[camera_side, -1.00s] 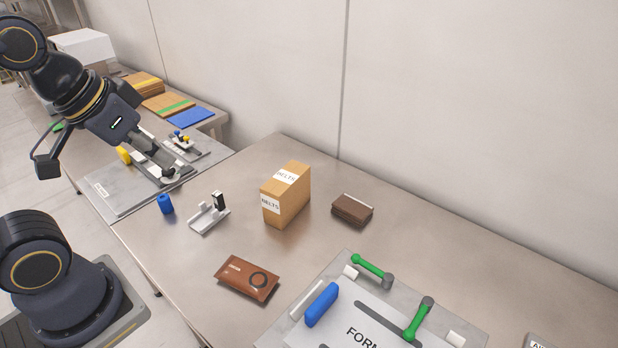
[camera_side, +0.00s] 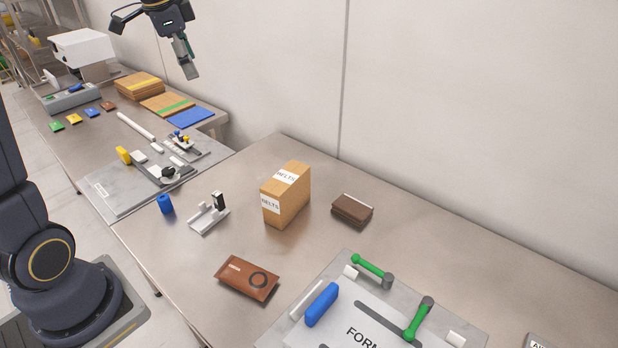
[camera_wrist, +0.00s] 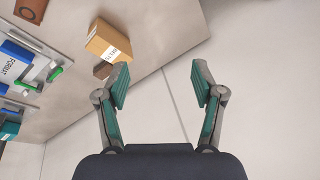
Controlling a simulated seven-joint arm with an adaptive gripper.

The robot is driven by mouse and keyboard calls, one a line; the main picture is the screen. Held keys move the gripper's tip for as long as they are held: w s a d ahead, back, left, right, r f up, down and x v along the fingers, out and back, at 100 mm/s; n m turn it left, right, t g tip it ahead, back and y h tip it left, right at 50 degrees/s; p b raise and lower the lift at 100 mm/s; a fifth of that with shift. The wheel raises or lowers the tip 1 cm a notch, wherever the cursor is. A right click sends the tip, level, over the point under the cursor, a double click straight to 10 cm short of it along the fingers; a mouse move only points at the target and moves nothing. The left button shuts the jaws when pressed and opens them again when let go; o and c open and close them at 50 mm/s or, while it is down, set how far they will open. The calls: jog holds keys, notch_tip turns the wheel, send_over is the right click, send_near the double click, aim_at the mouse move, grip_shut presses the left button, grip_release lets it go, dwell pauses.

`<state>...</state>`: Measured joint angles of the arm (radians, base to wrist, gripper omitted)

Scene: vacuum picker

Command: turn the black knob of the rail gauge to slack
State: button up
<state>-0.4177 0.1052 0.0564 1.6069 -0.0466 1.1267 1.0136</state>
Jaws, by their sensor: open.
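A round black knob (camera_side: 169,173) sits on a fixture on the grey plate (camera_side: 113,194) at the left of the side view. I cannot read its setting at this size. My gripper (camera_side: 188,72) is high up and well behind the knob, in front of the wall. In the wrist view my gripper (camera_wrist: 160,80) is open, with nothing between its two green-padded fingers. The knob is out of the wrist view.
A small metal bracket with a black upright (camera_side: 218,200) and a blue cylinder (camera_side: 165,204) stand near the plate. A cardboard box (camera_side: 286,200), brown packets and a form plate with green handles (camera_side: 419,318) lie to the right. Wooden boards (camera_side: 139,86) lie behind.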

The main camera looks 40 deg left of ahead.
jog(key=a+f+n+g, duration=0.1)
jog(key=a+f+g, duration=0.1)
jog(key=a+f, duration=0.8)
jog(key=n+g+h, duration=0.1)
jog(key=n, duration=0.1)
send_near(166, 170)
notch_tip(166, 170, down, 9)
jog(key=shift+w+r, duration=0.15)
jog(key=shift+r, duration=0.05)
jog(key=shift+n, duration=0.3)
jog(key=c, duration=1.1)
